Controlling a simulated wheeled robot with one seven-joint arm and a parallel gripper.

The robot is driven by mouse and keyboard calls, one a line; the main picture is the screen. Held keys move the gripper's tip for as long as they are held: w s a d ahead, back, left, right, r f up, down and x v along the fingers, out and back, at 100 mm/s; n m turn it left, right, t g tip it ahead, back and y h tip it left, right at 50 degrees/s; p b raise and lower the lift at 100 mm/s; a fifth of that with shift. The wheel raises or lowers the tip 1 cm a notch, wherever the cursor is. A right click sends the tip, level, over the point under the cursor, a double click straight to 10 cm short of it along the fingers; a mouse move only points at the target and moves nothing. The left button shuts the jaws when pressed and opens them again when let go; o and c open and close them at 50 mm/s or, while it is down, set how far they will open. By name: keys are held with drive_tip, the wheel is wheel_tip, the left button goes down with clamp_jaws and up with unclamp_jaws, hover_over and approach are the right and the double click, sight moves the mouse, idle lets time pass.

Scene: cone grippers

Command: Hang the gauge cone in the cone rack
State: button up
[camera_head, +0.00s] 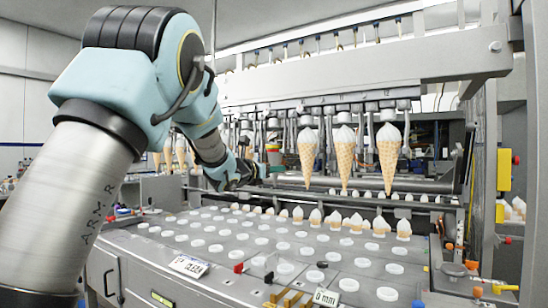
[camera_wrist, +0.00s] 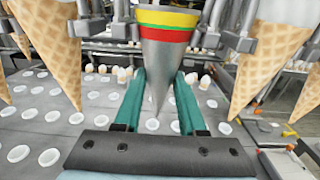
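The gauge cone (camera_wrist: 163,58) is a grey metal cone with yellow, green and red bands near its top. It hangs point down in the middle of the wrist view, between waffle cones. My gripper (camera_wrist: 161,80) has two teal fingers, one on each side of the cone's lower part. They lie close to its sides; I cannot tell whether they touch it. I cannot identify the cone rack for certain.
Waffle cones (camera_head: 345,160) hang from the metal holders, close on both sides of my gripper in the wrist view (camera_wrist: 52,45). A steel deck (camera_head: 215,262) with rows of white discs lies below. A yellow box (camera_head: 504,170) is on the right frame.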

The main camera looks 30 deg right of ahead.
clamp_jaws()
drive_tip(key=shift+r, duration=0.25)
drive_tip(key=shift+r+b, duration=0.25)
drive_tip(key=shift+b, duration=0.05)
drive_tip(key=b+v, duration=0.5)
drive_tip(key=v, duration=0.3)
drive_tip(key=shift+a+b, duration=0.25)
drive_tip(key=shift+b, duration=0.05)
idle(1.0)
drive_tip(key=shift+s, duration=0.1)
idle(0.4)
